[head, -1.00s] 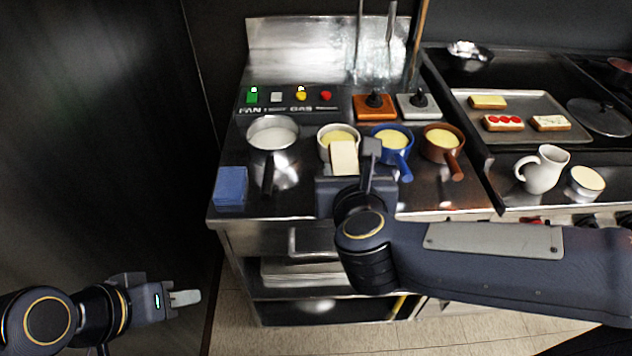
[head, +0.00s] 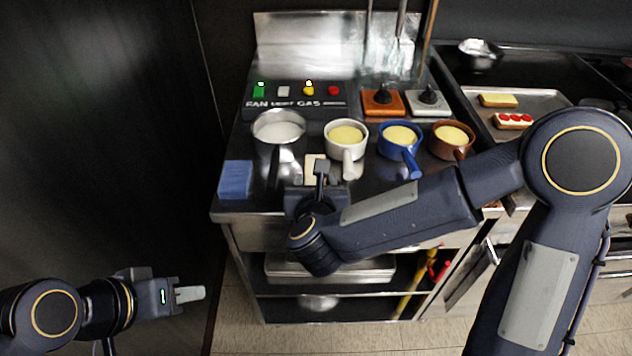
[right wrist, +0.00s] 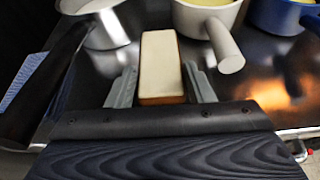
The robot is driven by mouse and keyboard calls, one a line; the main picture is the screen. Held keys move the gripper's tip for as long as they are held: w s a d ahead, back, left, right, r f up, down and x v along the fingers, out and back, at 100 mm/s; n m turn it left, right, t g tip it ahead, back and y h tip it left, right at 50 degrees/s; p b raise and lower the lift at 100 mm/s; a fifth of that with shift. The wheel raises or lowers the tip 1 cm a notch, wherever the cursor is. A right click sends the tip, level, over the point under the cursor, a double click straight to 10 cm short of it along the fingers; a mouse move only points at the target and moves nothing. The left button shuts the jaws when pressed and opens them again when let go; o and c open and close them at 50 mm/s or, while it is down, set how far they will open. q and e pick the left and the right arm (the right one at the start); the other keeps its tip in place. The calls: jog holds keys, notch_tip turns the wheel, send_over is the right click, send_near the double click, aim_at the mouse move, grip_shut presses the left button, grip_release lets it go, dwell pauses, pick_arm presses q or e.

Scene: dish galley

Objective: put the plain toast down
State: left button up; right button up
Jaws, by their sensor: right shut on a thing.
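The plain toast (head: 314,166), a pale slice with a brown crust, is in my right gripper (head: 318,182) above the left part of the steel counter (head: 262,204), between the steel pot and the white pot. In the right wrist view the toast (right wrist: 160,62) sits between the two fingers of my right gripper (right wrist: 162,88), which is shut on it. I cannot tell whether its underside touches the counter. My left gripper (head: 190,294) is low at the left, away from the counter, with nothing visible in it; its finger gap cannot be made out.
A steel pot (head: 279,131), white pot (head: 346,137), blue pot (head: 400,139) and brown pot (head: 452,140) stand behind. A blue block (head: 236,179) lies at the counter's left. A tray (head: 546,104) holds another plain slice (head: 498,100) and a red-topped toast (head: 514,121).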

jog(key=shift+f+b, duration=0.15)
jog(key=shift+b, duration=0.15)
jog(key=o, duration=1)
jog(key=shift+c, duration=0.2)
